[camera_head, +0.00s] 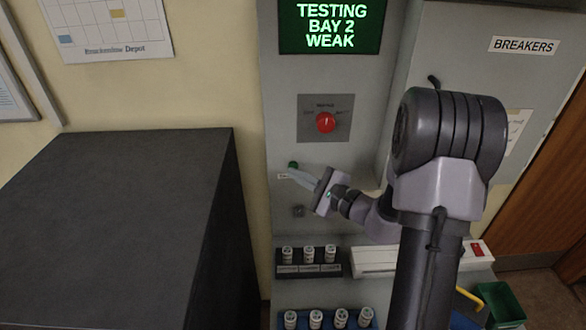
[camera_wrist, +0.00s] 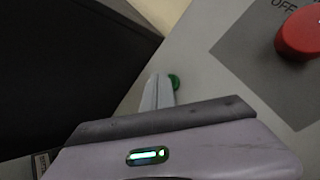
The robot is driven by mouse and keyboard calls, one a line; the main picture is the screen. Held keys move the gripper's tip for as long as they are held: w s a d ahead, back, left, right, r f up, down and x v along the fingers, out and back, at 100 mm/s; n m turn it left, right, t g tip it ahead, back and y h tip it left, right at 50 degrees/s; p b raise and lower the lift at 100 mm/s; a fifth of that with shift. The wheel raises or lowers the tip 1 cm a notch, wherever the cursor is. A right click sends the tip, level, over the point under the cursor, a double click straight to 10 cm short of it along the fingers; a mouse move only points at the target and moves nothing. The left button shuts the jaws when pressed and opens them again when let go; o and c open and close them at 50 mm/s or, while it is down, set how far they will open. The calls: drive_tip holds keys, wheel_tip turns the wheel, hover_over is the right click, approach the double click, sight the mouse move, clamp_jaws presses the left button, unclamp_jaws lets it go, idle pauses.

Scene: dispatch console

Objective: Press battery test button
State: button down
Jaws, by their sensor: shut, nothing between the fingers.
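The green button (camera_head: 293,165) sits on the grey console panel, above a small white label (camera_head: 284,176). My gripper (camera_head: 292,171) is shut and empty, with its fingertips right at the green button. In the wrist view the closed fingers (camera_wrist: 157,92) reach to the green button (camera_wrist: 174,82), which shows just beyond and to the right of the tips. I cannot tell for sure whether the tips touch it. The screen (camera_head: 331,26) above reads "TESTING BAY 2 WEAK" in green letters.
A red knob (camera_head: 325,122) on a grey plate lies above the button; it also shows in the wrist view (camera_wrist: 299,33). Several white batteries (camera_head: 308,254) stand in racks below. A dark cabinet (camera_head: 120,215) fills the left. A "BREAKERS" box (camera_head: 480,75) is at right.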

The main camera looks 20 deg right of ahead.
drive_tip(key=shift+s+a, duration=0.2)
drive_tip(key=shift+s, duration=0.2)
drive_tip(key=s, duration=0.1)
drive_tip(key=s+a+b, duration=0.1)
drive_tip(key=s, duration=0.1)
drive_tip(key=s+a+b, duration=0.1)
drive_tip(key=shift+s, duration=0.3)
idle(5.9)
wheel_tip(320, 180, up, 8)
drive_tip(key=p, duration=0.4)
drive_tip(key=shift+p, duration=0.4)
